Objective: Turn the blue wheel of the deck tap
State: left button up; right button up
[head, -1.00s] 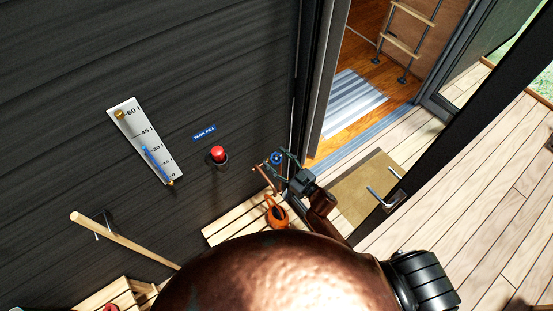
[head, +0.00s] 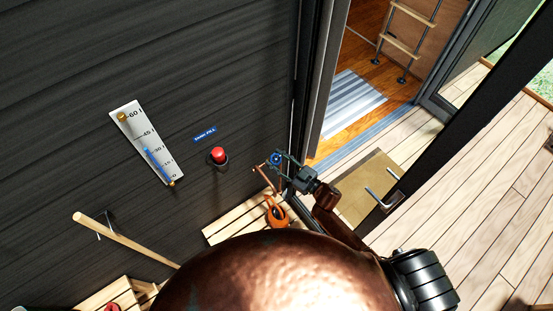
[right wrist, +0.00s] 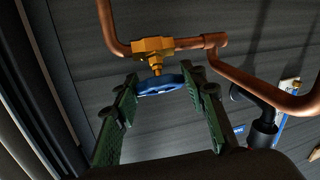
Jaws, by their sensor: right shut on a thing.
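The blue wheel (right wrist: 160,85) sits on the brass valve (right wrist: 154,45) of the copper pipe (right wrist: 262,88) in the right wrist view. In the head view the blue wheel (head: 276,159) is small, by the dark wall near the door frame. My right gripper (right wrist: 160,92) has its two green fingers on either side of the wheel and is shut on it. In the head view the right gripper (head: 281,163) reaches the wheel from the right. My left gripper is not in view.
An orange watering can (head: 277,213) stands on a slatted wooden bench (head: 228,226) below the tap. A red button (head: 219,154) and a level gauge (head: 148,145) are on the wall to the left. A glass door with a handle (head: 380,198) stands open at the right.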

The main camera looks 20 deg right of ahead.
jog(key=o, duration=1.2)
jog(key=v, duration=1.2)
